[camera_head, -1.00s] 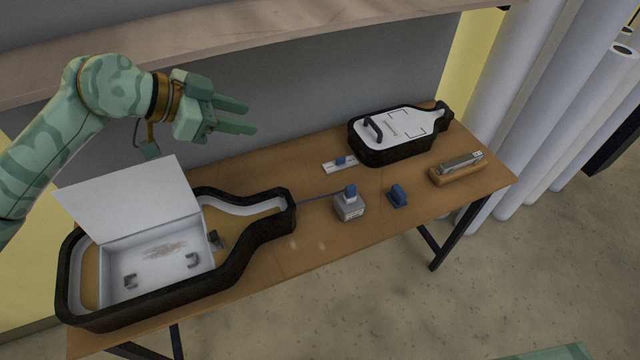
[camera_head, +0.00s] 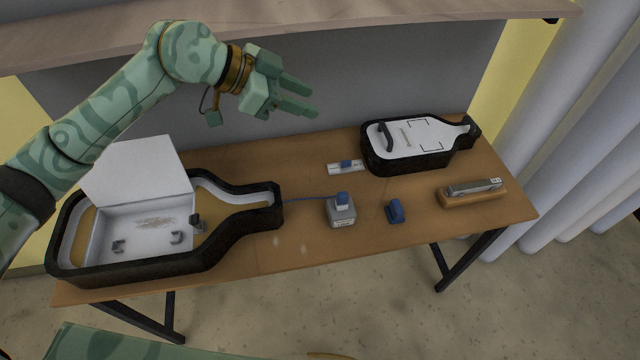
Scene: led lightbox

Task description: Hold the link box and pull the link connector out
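A small grey box (camera_head: 341,216), likely the link box, stands upright near the middle of the wooden table. A blue connector (camera_head: 342,198) sits on its top. A thin blue cable (camera_head: 305,201) runs from the neck of the open bottle-shaped lightbox (camera_head: 140,269) toward the connector. My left gripper (camera_head: 314,101) is above the back of the table, up and left of the grey box. Its two fingers point right with a gap between them, and it is empty. My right gripper is not in view.
A blue block (camera_head: 395,212) stands right of the grey box. A white strip with a blue piece (camera_head: 346,167) lies behind it. A closed bottle-shaped box (camera_head: 376,162) and a wooden block with a metal piece (camera_head: 472,194) are at the right. A shelf (camera_head: 300,20) overhangs behind.

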